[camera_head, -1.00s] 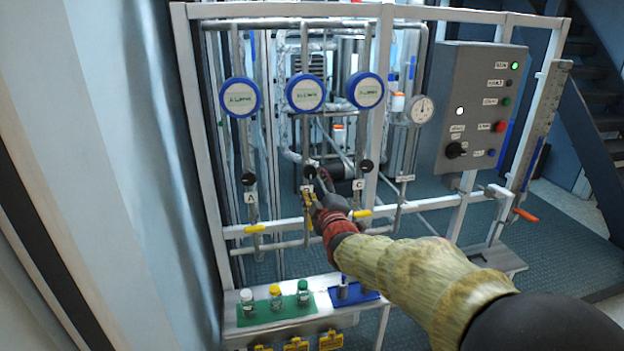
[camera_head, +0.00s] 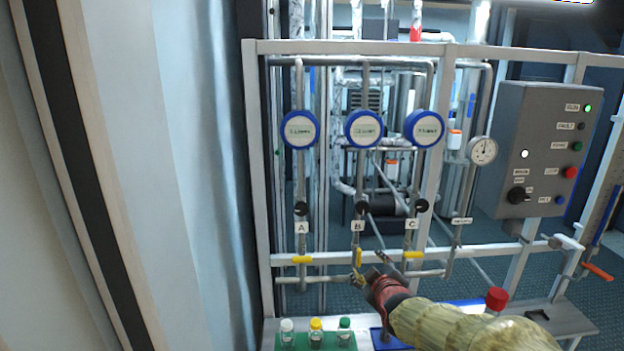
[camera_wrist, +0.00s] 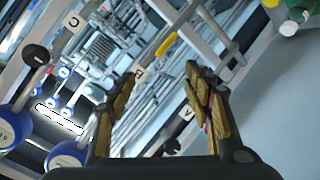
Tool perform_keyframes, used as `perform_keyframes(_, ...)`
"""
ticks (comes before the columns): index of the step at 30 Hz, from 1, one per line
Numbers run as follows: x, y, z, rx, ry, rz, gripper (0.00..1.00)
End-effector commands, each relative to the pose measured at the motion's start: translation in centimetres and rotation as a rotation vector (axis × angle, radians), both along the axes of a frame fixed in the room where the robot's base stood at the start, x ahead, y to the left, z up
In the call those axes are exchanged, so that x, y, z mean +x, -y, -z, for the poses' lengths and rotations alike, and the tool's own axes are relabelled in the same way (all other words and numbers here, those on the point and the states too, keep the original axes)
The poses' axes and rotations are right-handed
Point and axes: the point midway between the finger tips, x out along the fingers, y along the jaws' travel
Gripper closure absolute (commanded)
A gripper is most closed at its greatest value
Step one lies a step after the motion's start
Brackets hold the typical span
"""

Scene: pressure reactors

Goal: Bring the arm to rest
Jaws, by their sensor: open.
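My gripper (camera_head: 366,280) is at the front of the reactor rack, just below the yellow valve handle (camera_head: 358,258) under label B. That handle stands upright along its pipe. In the wrist view my gripper (camera_wrist: 160,80) has its two fingers spread, with nothing between them. Label B (camera_wrist: 142,75) shows behind the gap. Whether a fingertip touches the pipe or handle cannot be told. My arm reaches in from the lower right of the head view.
Yellow handles under A (camera_head: 302,259) and C (camera_head: 413,255) lie level. A green tray (camera_head: 318,341) of capped vials stands below left, a red-capped item (camera_head: 497,299) to the right of the gripper. The control box (camera_head: 540,150) is at the right; a pale wall fills the left.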

Motion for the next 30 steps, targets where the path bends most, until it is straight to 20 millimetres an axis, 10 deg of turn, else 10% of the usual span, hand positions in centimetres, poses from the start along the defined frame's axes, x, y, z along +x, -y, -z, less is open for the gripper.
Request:
perform_keyframes(8,-13.9,0.0,6.3,0.346,-0.489,0.239,0.49)
perform_keyframes(19,-35.9,0.1,4.2,0.569,-0.817,0.574,0.49)
perform_keyframes(30,-38.7,0.1,-0.3,0.603,-0.687,0.529,0.49)
